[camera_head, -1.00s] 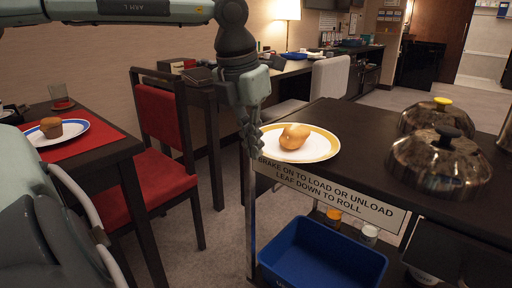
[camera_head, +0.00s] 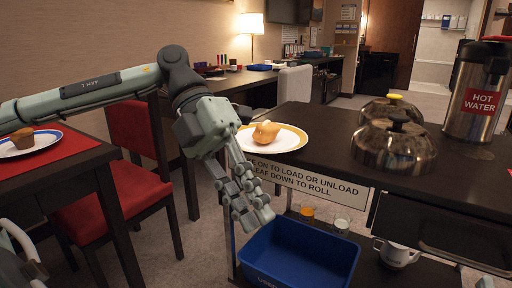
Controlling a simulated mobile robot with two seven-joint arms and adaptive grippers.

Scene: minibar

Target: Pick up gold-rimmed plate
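The gold-rimmed plate (camera_head: 293,141) lies on the dark cart top near its left edge, with a piece of bread (camera_head: 266,133) on it. My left gripper (camera_head: 258,218) is in front of and below the plate's left side, in the air beside the cart, pointing down. Its fingers look spread, with nothing between them. The wrist covers a small part of the plate's left rim. My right gripper is not in view.
Two domed covers (camera_head: 396,146) and a hot water dispenser (camera_head: 476,92) stand on the cart (camera_head: 330,171) to the right. A blue bin (camera_head: 300,252) sits below the gripper. A table with a blue-rimmed plate (camera_head: 40,144) is at left.

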